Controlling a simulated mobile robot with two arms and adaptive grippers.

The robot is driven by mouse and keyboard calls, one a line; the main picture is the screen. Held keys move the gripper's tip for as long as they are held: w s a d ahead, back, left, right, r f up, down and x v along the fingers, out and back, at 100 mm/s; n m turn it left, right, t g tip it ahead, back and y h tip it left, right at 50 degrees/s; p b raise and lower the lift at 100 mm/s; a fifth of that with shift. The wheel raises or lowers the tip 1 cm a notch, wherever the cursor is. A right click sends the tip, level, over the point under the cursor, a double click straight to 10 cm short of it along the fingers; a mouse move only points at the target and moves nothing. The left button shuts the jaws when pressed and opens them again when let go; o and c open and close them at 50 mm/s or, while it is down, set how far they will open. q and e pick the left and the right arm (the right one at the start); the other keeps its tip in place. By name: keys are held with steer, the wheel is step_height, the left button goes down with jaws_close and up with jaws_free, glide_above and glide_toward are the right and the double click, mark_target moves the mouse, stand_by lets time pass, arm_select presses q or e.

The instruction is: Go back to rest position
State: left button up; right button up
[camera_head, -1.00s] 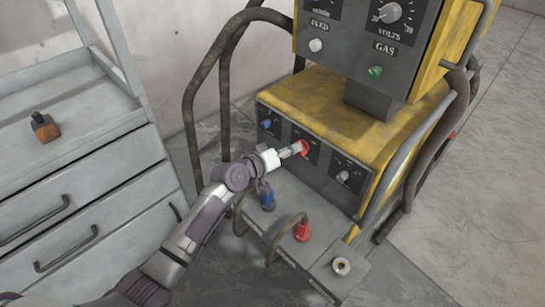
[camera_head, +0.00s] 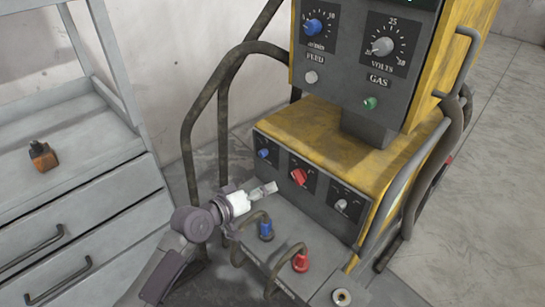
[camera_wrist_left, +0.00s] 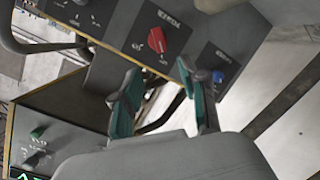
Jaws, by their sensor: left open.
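My left gripper (camera_head: 264,191) is open and empty, in front of the lower panel of the yellow and grey welding machine (camera_head: 335,124). It is apart from the red knob (camera_head: 299,176), which sits just beyond and to the right of the fingertips. In the left wrist view the two green-lined fingers (camera_wrist_left: 160,105) are spread with nothing between them. The red knob (camera_wrist_left: 157,40) shows there beyond them, with a blue knob (camera_wrist_left: 218,77) to its right. My right gripper is not in view.
A grey drawer cabinet (camera_head: 85,205) with an orange-brown object (camera_head: 42,155) on top stands at the left. Blue (camera_head: 265,229) and red (camera_head: 300,261) cable plugs rise from the machine's lower ledge. Bent metal bars flank the machine. The floor at the right is clear.

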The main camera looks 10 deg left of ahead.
arm_select(q)
steer(key=s+a+f+m+g+y+p, duration=0.1)
steer(key=s+a+f+g+y+p, duration=0.25)
steer(key=s+f, duration=0.75)
steer(key=s+a+f+m+g+y+p, duration=0.2)
steer(key=s+a+f+g+p, duration=0.15)
steer(key=s+f, duration=0.7)
steer(key=s+a+f+m+g+y+p, duration=0.1)
steer(key=s+a+f+g+y+p, duration=0.2)
steer(key=s+f+p, duration=0.75)
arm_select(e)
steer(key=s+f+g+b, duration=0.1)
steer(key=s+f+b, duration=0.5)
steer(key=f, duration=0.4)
arm_select(q)
steer(key=s+a+g+p, duration=0.1)
steer(key=s+p, duration=0.7)
steer(key=s, duration=0.9)
steer(key=shift+s+a+f+m, duration=0.15)
steer(key=shift+s+a+m, duration=0.2)
steer(key=shift+a, duration=0.25)
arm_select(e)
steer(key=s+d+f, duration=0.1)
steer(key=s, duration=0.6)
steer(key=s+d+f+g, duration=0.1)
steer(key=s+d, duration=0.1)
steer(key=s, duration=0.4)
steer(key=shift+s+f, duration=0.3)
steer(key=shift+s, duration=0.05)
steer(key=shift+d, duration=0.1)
